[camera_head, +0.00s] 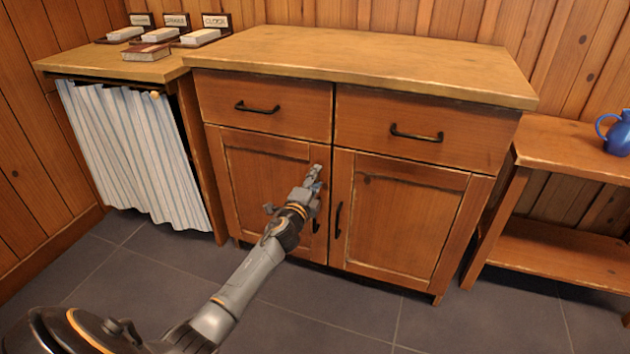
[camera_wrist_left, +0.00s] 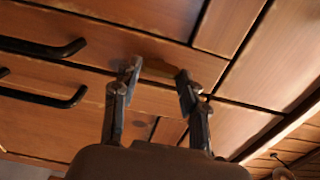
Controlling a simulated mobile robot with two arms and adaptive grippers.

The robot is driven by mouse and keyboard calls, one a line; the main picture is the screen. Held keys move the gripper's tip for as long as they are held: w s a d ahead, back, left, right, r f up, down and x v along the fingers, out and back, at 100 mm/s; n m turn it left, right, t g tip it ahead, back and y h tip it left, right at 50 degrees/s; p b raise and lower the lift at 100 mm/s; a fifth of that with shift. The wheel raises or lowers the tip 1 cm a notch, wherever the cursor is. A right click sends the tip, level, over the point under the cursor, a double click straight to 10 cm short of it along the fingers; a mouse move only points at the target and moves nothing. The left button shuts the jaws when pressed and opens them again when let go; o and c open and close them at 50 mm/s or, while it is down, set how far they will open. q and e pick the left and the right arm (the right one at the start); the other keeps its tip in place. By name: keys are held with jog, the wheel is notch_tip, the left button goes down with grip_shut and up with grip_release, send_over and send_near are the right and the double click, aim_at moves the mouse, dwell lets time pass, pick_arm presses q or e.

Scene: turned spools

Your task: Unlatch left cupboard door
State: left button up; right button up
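The left cupboard door (camera_head: 251,182) is a closed brown wooden panel in the head view. Its dark handle (camera_head: 317,212) is partly covered by my arm. My left gripper (camera_head: 313,176) is at the upper right of this door, near the seam with the right door (camera_head: 401,208). In the left wrist view my left gripper (camera_wrist_left: 160,76) has its two fingers apart. A small wooden piece (camera_wrist_left: 158,68), probably the latch, shows between the fingertips. I cannot tell whether the fingers touch it. In the head view the gripper hides this spot. My right gripper is not in view.
Two drawers with black handles (camera_head: 257,108) (camera_head: 416,134) sit above the doors, under a wooden top (camera_head: 365,62). A striped curtain (camera_head: 132,150) hangs at left. An open shelf (camera_head: 560,250) with a blue jug (camera_head: 616,134) stands at right. Grey floor in front is clear.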

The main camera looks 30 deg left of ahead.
pick_arm(q)
jog(key=shift+o, duration=1.4)
jog(key=v, duration=1.2)
